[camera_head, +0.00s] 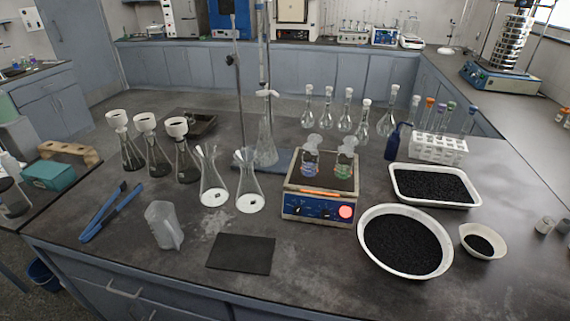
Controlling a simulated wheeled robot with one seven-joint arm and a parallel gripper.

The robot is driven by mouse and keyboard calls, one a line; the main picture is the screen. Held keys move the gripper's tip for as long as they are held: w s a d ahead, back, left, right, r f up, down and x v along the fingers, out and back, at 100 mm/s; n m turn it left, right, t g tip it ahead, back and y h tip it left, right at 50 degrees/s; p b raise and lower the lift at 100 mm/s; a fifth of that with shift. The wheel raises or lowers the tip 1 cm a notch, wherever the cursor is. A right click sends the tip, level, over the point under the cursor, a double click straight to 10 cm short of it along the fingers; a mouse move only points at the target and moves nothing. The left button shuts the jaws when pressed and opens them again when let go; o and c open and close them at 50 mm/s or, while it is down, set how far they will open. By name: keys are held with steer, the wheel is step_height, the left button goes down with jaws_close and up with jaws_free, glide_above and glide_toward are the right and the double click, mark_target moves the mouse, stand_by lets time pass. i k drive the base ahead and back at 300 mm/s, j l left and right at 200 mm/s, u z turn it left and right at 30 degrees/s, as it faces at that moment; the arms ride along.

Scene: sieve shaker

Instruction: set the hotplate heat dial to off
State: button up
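The hotplate (318,208) stands on the dark bench, right of centre. Its blue front panel faces me and carries small dark knobs (323,210) and a round, glowing pink-red light or disc (346,212) at the right. The markings are too small to read, so I cannot tell which knob is the heat dial or where it points. Two small flasks, one with blue contents (309,165) and one with green contents (344,168), stand on the top plate. My gripper is not in view.
A large white bowl of black granules (362,250) stands close to the hotplate's front right, with a white tray (440,203) behind it. Conical flasks (249,190) stand to the left. A dark mat (241,254) lies at the front left. Bare bench lies directly before the panel.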

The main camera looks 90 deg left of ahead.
mark_target(297, 209)
steer(key=u, duration=0.5)
steer(key=i+u, duration=0.1)
steer(key=u, duration=0.4)
steer(key=l+u, duration=0.1)
steer(key=u, duration=0.4)
steer(key=i+u, duration=0.1)
steer(key=u, duration=0.35)
steer(key=i+l+u, duration=0.1)
steer(key=l+u, duration=0.35)
steer(key=i+l+u, duration=0.1)
steer(key=l+u, duration=0.2)
steer(key=u, duration=0.2)
steer(key=l+u, duration=0.45)
steer(key=l, duration=0.4)
steer(key=k+l+u, duration=0.1)
steer(key=l, duration=0.25)
steer(key=k+l+u, duration=0.1)
steer(key=l, duration=0.3)
